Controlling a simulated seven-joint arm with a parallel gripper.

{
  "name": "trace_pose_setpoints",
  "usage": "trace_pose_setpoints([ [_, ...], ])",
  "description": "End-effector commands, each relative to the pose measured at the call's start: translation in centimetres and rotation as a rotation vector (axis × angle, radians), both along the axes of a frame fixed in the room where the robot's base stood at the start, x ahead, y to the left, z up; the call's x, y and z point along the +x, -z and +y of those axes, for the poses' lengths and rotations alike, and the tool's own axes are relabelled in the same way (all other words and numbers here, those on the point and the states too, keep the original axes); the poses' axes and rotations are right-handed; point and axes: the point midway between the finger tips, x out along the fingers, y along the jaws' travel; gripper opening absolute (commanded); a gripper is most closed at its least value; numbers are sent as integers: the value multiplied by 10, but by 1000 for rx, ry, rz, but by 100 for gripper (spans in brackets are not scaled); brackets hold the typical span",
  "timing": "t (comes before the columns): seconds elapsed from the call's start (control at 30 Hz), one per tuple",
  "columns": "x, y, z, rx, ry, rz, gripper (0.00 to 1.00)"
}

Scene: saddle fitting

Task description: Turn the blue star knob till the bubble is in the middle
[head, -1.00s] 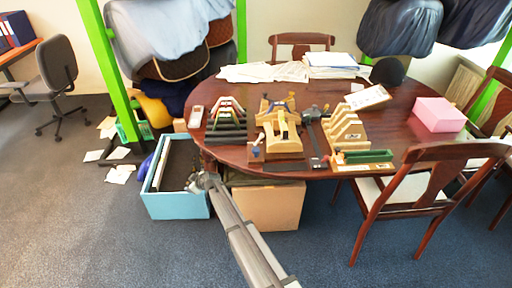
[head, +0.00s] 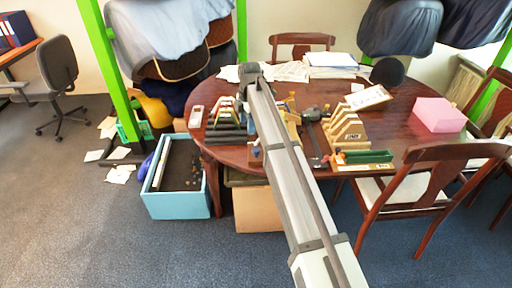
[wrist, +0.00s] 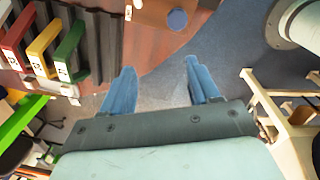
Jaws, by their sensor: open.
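The blue knob (wrist: 177,19) shows as a small round blue cap at the top of the wrist view, on a wooden block (wrist: 150,12). In the head view a small blue spot (head: 256,144) sits on a small wooden block at the table's front edge, just left of my arm. My gripper (wrist: 158,66) is open and empty, its two blue fingers apart, with the knob beyond the fingertips. In the head view my gripper (head: 248,72) is raised over the table. My arm hides much of the wooden fixture (head: 291,105). I cannot make out a bubble.
Red, yellow and green numbered arches (wrist: 45,48) stand on dark ribbed strips at the wrist view's left. Wooden stepped racks (head: 345,130) stand right of my arm on the table (head: 415,150). A blue bin (head: 180,205) and a cardboard box (head: 255,208) are on the floor.

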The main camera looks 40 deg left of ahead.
Motion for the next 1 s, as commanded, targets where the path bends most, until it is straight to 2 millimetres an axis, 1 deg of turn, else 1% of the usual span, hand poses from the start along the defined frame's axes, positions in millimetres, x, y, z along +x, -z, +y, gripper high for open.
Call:
trace_pose_setpoints([
  [0.03, 6, -11, -11, -25, -6, -4, 61],
  [0.1, 10, -20, -23, -52, -15, -4, 61],
  [0.2, 14, -25, -31, -73, -21, -6, 61],
  [0.27, 14, -22, -32, -78, -22, -5, 61],
  [0.37, 14, -12, -32, -78, -22, -4, 61],
  [0.47, 13, 2, -33, -78, -22, -3, 61],
  [0.8, 13, 62, -32, -77, -21, -3, 61],
  [1.0, 13, 91, -32, -76, -21, -3, 61],
])
